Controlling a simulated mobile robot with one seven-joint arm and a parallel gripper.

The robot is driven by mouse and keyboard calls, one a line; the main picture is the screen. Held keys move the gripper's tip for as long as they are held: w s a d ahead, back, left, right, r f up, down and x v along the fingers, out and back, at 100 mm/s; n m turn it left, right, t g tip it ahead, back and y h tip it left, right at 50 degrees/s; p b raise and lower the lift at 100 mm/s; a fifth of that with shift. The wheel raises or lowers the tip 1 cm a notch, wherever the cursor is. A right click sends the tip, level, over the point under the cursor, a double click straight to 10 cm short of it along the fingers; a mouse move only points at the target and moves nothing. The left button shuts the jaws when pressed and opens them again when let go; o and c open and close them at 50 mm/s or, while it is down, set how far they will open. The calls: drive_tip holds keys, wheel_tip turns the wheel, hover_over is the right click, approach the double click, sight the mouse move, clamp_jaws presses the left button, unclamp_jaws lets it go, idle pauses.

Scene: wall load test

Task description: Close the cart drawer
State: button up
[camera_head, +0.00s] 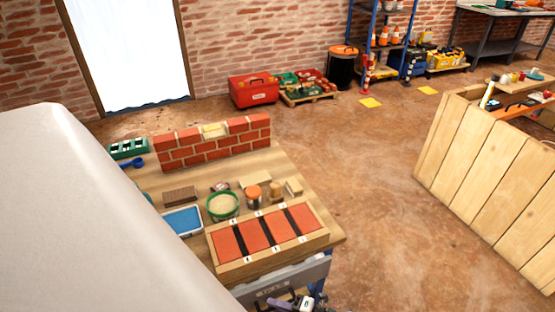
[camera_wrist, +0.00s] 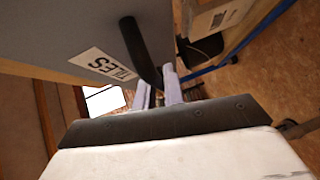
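The cart (camera_head: 335,236) has a wooden top, and its grey drawer (camera_head: 290,279) shows below the front edge in the head view. A light strip behind the drawer front suggests it stands out somewhat; how far is unclear. In the wrist view the grey drawer front (camera_wrist: 60,28) fills the upper left, with a white "TILES" label (camera_wrist: 102,64) and a black bar handle (camera_wrist: 133,40). My gripper (camera_wrist: 160,80) has its two pale fingers apart at the handle's lower end. Whether they touch it is hidden. My gripper (camera_head: 290,301) also shows at the bottom of the head view.
On the cart top stand a small brick wall (camera_head: 213,146), a tray of red tiles (camera_head: 322,240), a blue tray (camera_head: 183,221) and a green-rimmed bucket (camera_head: 222,206). A wooden-sided bench (camera_head: 470,180) is at the right. The floor between is clear.

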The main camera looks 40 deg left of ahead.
clamp_jaws()
drive_tip(key=a, duration=0.1)
drive_tip(key=w+a+b, duration=0.1)
drive_tip(key=a, duration=0.1)
drive_tip(key=shift+w+a+b, duration=0.25)
drive_tip(key=shift+a+b, duration=0.05)
drive_tip(key=shift+b, duration=0.05)
drive_tip(key=shift+w+a+r, duration=0.1)
drive_tip(key=shift+w+a, duration=0.05)
drive_tip(key=shift+a, duration=0.1)
drive_tip(key=o, duration=0.6)
unclamp_jaws()
drive_tip(key=shift+a, duration=0.1)
drive_tip(key=shift+r, duration=0.1)
